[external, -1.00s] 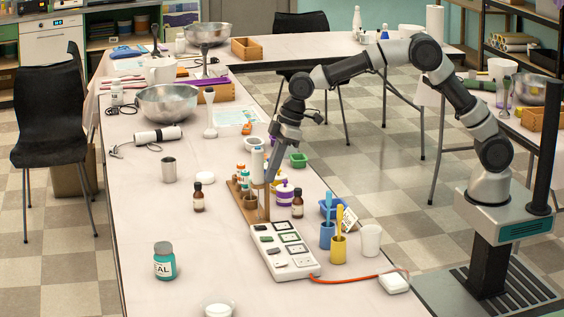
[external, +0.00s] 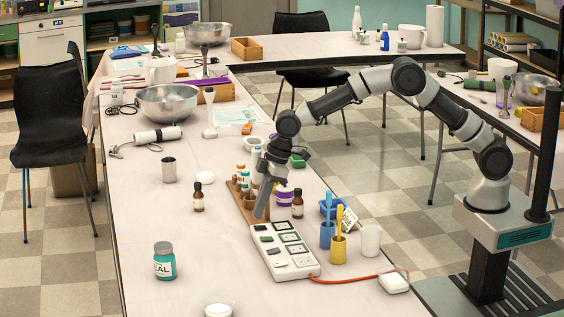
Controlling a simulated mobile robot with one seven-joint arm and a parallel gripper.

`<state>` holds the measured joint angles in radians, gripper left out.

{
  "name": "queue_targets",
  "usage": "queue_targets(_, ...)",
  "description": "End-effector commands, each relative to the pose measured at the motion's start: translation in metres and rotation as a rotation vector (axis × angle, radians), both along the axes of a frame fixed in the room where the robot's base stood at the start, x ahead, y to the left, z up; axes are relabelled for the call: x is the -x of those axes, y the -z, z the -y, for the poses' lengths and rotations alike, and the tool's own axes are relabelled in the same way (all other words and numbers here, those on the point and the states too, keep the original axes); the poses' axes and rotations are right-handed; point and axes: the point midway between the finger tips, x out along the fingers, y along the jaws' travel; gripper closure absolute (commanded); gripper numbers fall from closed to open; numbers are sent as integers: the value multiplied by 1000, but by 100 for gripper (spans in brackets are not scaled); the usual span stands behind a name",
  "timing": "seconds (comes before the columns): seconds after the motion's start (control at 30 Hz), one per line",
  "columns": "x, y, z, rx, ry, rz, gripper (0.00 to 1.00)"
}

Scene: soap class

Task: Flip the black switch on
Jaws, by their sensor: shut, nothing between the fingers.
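A white power strip (external: 296,272) lies on the table with a row of small switches along its left side and square sockets along its right. Whether each is on or off is too small to tell. My gripper (external: 261,214) points down, shut and empty, with its tips just above or beside the strip's far end. Contact with the strip cannot be told. The gripper partly hides the wooden rack behind it.
A wooden rack (external: 247,212) with small bottles stands behind the strip. Brown bottles (external: 297,204) (external: 198,197) stand on either side. Blue (external: 327,235) and yellow (external: 338,250) cups are to the right. An orange cable (external: 350,279) runs to a white box.

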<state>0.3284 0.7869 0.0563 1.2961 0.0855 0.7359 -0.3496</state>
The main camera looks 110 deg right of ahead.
Motion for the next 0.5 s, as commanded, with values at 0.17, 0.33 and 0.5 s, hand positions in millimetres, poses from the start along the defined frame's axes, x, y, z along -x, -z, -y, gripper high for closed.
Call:
queue_targets(0.17, -2, 23, 0, 0, 0, 0, 100)
queue_targets(0.33, -3, 28, 0, 0, 0, 0, 100)
queue_targets(0.5, -3, 28, 0, 0, 0, 0, 100)
